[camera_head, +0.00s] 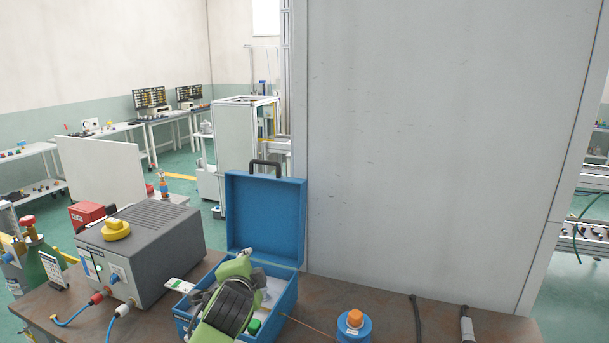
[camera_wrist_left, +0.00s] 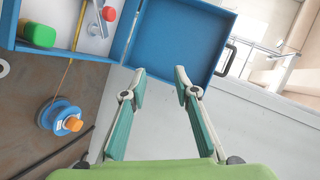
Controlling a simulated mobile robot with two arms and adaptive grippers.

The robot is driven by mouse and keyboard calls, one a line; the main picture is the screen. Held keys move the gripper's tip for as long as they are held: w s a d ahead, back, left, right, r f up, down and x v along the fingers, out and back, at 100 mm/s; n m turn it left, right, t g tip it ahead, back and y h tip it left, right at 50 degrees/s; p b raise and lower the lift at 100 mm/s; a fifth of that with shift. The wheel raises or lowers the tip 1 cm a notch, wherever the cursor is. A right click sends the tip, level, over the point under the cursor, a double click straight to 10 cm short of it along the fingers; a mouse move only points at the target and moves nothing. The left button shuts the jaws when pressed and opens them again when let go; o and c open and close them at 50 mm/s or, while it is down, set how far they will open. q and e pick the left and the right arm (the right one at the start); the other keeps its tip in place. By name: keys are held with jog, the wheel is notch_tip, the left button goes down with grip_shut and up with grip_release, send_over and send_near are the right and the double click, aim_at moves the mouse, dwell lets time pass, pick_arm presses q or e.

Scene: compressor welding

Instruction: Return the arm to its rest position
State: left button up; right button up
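My left arm comes in at the bottom of the head view, and its green and grey left gripper (camera_head: 243,265) is over the open blue toolbox (camera_head: 283,311). In the left wrist view the two fingers of the left gripper (camera_wrist_left: 158,88) stand wide apart with nothing between them. Beyond the fingers in that view is the raised blue lid (camera_wrist_left: 185,42), which also stands upright in the head view (camera_head: 266,217). The arm hides part of the toolbox's inside. My right gripper is in neither view.
A grey power unit (camera_head: 150,252) with a yellow knob stands left on the brown bench (camera_head: 385,307). A blue spool (camera_head: 353,328) with an orange cap is right of the toolbox. A green block (camera_wrist_left: 38,35) lies in the toolbox. A tall grey panel (camera_head: 440,140) stands behind the bench.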

pick_arm(q)
jog(key=s+a+f+n+g, duration=0.2)
jog(key=s+f+n+g, duration=0.1)
jog(key=s+f, duration=0.75)
jog(key=s+a+f+n+g, duration=0.2)
jog(key=s+f+n+g, duration=0.1)
jog(key=s+f, duration=0.75)
jog(key=s+a+f+n+g, duration=0.2)
jog(key=s+n, duration=0.1)
jog(key=s, duration=1)
jog(key=s+a+f+n+g, duration=0.1)
jog(key=s+n+g, duration=0.15)
jog(key=s, duration=0.95)
notch_tip(320, 180, down, 32)
jog(key=s+g+b, duration=0.1)
jog(key=s+b, duration=0.1)
jog(key=b, duration=0.3)
jog(key=s+a+f+g+b, duration=0.1)
jog(key=s+a+f+b, duration=0.2)
jog(key=s+f, duration=1.4)
notch_tip(320, 180, down, 3)
jog(key=shift+s+r+b, duration=0.1)
jog(key=shift+s+b, duration=0.05)
jog(key=shift+b, duration=0.4)
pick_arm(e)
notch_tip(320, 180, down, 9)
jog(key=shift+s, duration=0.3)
